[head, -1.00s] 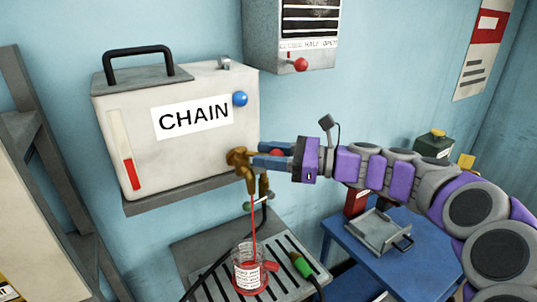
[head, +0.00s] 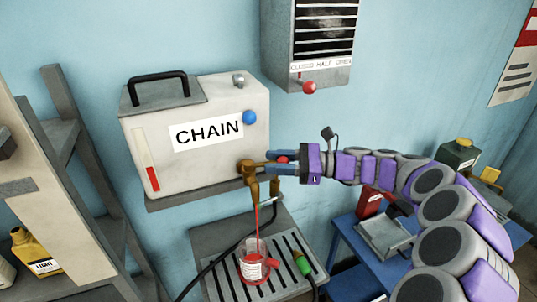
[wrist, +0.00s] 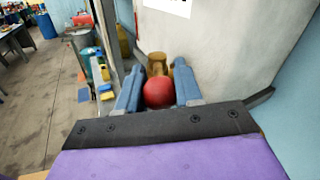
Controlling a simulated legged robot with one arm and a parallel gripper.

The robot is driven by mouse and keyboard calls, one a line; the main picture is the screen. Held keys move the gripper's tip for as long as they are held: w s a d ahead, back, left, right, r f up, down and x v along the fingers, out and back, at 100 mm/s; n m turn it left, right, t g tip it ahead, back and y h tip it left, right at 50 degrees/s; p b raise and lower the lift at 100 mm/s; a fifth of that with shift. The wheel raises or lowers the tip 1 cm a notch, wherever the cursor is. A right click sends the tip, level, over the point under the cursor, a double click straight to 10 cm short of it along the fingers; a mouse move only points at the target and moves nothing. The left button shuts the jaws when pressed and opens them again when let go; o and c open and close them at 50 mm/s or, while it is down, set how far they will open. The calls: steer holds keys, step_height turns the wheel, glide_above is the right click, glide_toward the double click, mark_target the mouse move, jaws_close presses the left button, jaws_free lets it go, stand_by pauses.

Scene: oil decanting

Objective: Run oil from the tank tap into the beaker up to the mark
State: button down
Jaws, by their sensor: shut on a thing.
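The white tank (head: 205,135) labelled CHAIN sits on a wall shelf, with a brass tap (head: 248,172) at its lower right. My gripper (head: 277,163) is shut on the tap's red knob (head: 283,159); in the wrist view the red knob (wrist: 159,92) sits between my blue fingers. A thin red stream of oil (head: 257,218) runs from the tap down into the clear beaker (head: 254,262). The beaker stands on the slatted drip tray (head: 222,284) and has red oil inside. Its white label is too small to read, and I cannot make out the mark or exact level.
A green-ended nozzle (head: 302,263) on a black hose lies right of the beaker. A blue table (head: 352,278) with a grey tray (head: 383,238) stands at the right. Shelving with a yellow bottle (head: 38,253) is at the left. A vent box (head: 310,45) hangs above.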

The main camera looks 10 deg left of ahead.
steer(key=shift+w+r+p, duration=0.2)
steer(key=shift+w+p, duration=0.7)
steer(key=shift+p, duration=0.4)
steer(key=shift+a, duration=0.1)
steer(key=c, duration=1.1)
jaws_free()
steer(key=shift+w+a, duration=0.1)
steer(key=o, duration=0.3)
steer(key=shift+w+a+f, duration=0.2)
steer(key=shift+w+a, duration=0.05)
steer(key=shift+a, duration=0.1)
steer(key=shift+o, duration=0.2)
steer(key=w+d+b, duration=0.1)
steer(key=d, duration=1.6)
steer(key=shift+w+d+b, duration=0.2)
steer(key=shift+b, duration=0.15)
